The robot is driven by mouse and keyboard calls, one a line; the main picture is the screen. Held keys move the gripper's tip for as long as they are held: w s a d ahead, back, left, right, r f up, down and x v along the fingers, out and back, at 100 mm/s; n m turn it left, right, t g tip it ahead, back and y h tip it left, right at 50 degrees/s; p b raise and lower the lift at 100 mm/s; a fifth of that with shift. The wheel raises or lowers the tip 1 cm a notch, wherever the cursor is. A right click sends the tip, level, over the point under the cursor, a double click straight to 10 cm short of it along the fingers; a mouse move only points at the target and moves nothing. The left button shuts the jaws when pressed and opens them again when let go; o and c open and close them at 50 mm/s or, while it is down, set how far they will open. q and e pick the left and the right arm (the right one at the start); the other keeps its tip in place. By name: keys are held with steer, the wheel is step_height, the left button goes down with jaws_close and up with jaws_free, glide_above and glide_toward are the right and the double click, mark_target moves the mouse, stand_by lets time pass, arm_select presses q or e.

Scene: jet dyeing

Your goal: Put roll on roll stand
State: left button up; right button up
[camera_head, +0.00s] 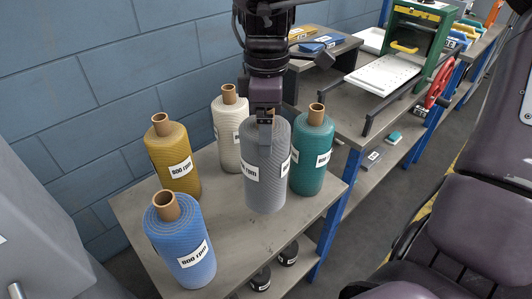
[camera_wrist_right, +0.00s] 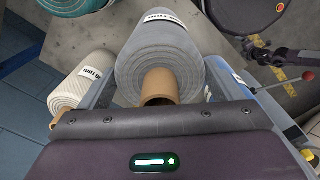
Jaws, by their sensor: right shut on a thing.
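A grey roll (camera_head: 266,185) with a white label stands upright at the table's right part. My right gripper (camera_head: 265,118) comes down from above and is shut on its top end. In the right wrist view, the grey roll (camera_wrist_right: 160,45) and its brown core (camera_wrist_right: 159,86) lie between the fingers. I cannot tell whether its base touches the table. Yellow (camera_head: 173,160), white (camera_head: 229,120), teal (camera_head: 312,160) and blue (camera_head: 178,235) rolls stand around it. No roll stand is clearly identifiable. My left gripper is not in view.
The grey table (camera_head: 130,205) has bare room between the blue and grey rolls. Behind it, a bench carries a green frame (camera_head: 430,55), a white panel (camera_head: 383,76) between dark bars, and a red handwheel (camera_head: 440,84). A blue block wall (camera_head: 60,100) stands at the left.

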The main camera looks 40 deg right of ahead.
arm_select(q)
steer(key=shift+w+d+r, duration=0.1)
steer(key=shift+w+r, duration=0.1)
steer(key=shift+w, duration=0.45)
arm_select(e)
step_height(320, 180, down, 6)
steer(key=shift+f, duration=0.2)
arm_select(q)
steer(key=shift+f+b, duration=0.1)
steer(key=shift+b, duration=0.2)
arm_select(e)
steer(key=o, duration=1.3)
steer(key=shift+f, duration=0.15)
steer(key=shift+c, duration=0.2)
steer(key=shift+o, duration=1.4)
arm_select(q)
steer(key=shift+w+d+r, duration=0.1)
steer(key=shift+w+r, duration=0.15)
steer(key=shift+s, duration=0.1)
